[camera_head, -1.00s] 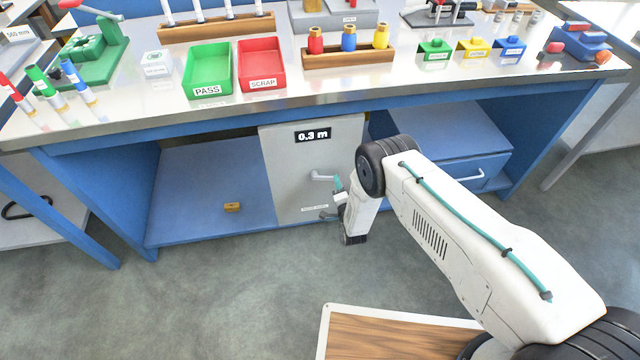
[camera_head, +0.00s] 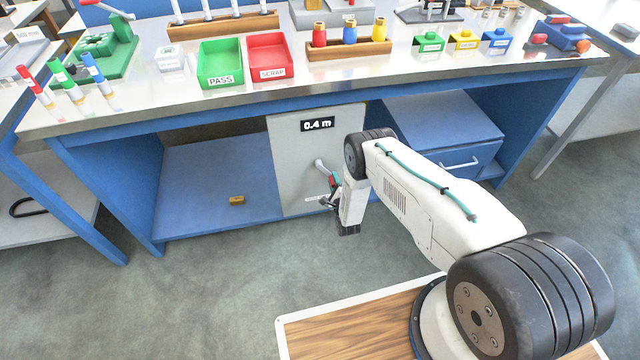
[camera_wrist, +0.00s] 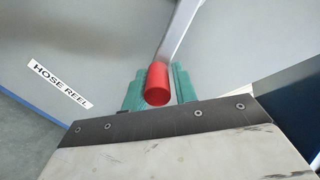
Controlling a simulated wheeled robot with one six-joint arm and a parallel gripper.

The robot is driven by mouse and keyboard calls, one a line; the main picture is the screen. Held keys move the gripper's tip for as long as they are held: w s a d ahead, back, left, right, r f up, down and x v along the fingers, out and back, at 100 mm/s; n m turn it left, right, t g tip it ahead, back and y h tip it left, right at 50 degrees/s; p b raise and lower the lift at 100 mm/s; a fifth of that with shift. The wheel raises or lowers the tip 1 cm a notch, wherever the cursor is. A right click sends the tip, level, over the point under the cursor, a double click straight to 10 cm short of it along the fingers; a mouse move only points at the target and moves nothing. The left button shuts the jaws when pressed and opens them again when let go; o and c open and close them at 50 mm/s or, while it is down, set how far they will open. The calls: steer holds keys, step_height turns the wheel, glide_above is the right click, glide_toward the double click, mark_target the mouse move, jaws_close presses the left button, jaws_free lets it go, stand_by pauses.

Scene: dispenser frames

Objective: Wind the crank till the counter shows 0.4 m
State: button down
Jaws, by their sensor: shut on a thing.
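The hose reel is a grey cabinet (camera_head: 290,150) under the bench, and its counter (camera_head: 317,123) reads 0.4 m. Its crank (camera_head: 322,168) is a light metal arm on the front, running down and right from its hub, with a red handle (camera_wrist: 157,84) at the end. My gripper (camera_head: 332,190) is at the handle, low on the cabinet front. In the wrist view the red handle sits between the two teal fingers, and my gripper is shut on it. A label reading HOSE REEL (camera_wrist: 60,82) shows to the left.
The bench (camera_head: 150,110) stands above, with a green PASS tray (camera_head: 221,82) and a red SCRAP tray (camera_head: 270,73) on top. A small yellow-brown block (camera_head: 237,199) lies on the lower shelf. A blue drawer unit (camera_head: 450,145) stands right of the cabinet. The floor in front is clear.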

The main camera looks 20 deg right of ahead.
steer(key=shift+a, duration=0.25)
steer(key=c, duration=1.2)
jaws_free()
steer(key=shift+c, duration=0.2)
steer(key=shift+d, duration=0.15)
steer(key=shift+s, duration=0.15)
steer(key=s, duration=0.7)
steer(key=shift+s, duration=0.25)
